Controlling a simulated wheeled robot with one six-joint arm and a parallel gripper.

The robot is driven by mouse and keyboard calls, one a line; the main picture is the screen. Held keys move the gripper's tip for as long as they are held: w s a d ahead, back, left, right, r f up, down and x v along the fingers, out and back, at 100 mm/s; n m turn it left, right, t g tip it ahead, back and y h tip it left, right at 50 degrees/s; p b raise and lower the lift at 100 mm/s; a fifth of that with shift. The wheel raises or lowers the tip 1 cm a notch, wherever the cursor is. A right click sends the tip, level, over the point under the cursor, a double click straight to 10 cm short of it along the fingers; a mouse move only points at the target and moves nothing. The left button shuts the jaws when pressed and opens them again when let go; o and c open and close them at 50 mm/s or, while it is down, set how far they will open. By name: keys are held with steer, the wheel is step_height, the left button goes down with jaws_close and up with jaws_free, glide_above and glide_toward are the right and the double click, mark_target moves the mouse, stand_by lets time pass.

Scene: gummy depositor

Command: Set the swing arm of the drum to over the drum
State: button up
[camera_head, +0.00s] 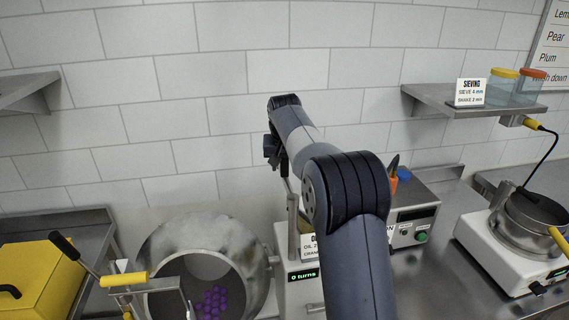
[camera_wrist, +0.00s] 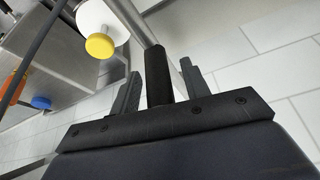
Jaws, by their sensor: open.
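The drum (camera_head: 165,245) is a round metal vessel, its open mouth facing me, with purple gummies (camera_head: 212,300) inside. My gripper (camera_wrist: 161,85) is open. A black upright grip (camera_wrist: 158,75) stands between its two fingers, and I see gaps on both sides of it. A metal post (camera_head: 293,225) stands right of the drum.
A yellow-handled bracket (camera_head: 125,279) and a black-gripped lever (camera_head: 65,246) are at the drum's left, beside a yellow box (camera_head: 45,280). A control box (camera_head: 414,215) and a sieving machine (camera_head: 510,255) stand right. A wall shelf (camera_head: 435,97) holds jars. The wrist view shows a yellow knob (camera_wrist: 100,46).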

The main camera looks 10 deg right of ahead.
steer(key=shift+c, duration=0.2)
jaws_close()
steer(key=shift+f, duration=0.1)
stand_by(0.4)
